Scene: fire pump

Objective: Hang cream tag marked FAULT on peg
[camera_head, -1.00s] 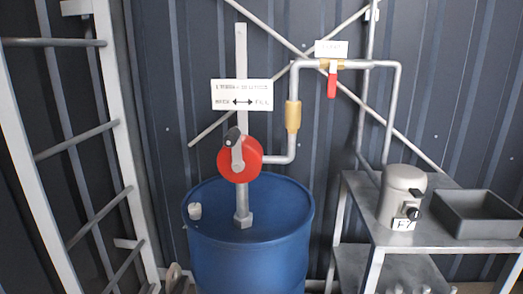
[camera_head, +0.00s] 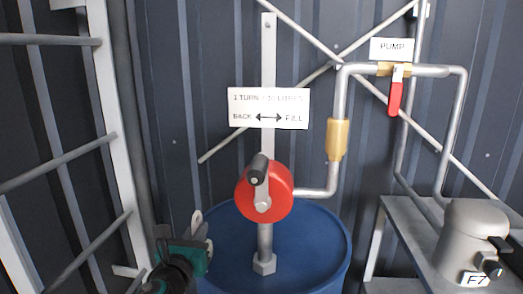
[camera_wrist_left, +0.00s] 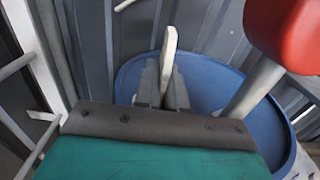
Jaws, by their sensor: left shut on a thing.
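My left gripper (camera_head: 196,232) is low in the head view, in front of the left edge of the blue barrel. It is shut on a cream tag (camera_head: 197,218), which sticks up above its fingers. The left wrist view shows the tag (camera_wrist_left: 169,52) upright and nearly edge-on between the two grey fingers (camera_wrist_left: 161,85). No lettering on it can be read. A flat metal post (camera_head: 268,60) rises behind the red pump and has a small dark spot near its top. I cannot tell whether that spot is the peg. My right gripper is not in view.
The red hand pump (camera_head: 275,192) stands on the blue barrel (camera_head: 315,245), right of my left gripper. A white sign (camera_head: 268,108) is on the post. A pipe with a red-handled valve (camera_head: 395,98) runs right. A ladder (camera_head: 120,130) is at the left, a grey motor (camera_head: 465,235) at the right.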

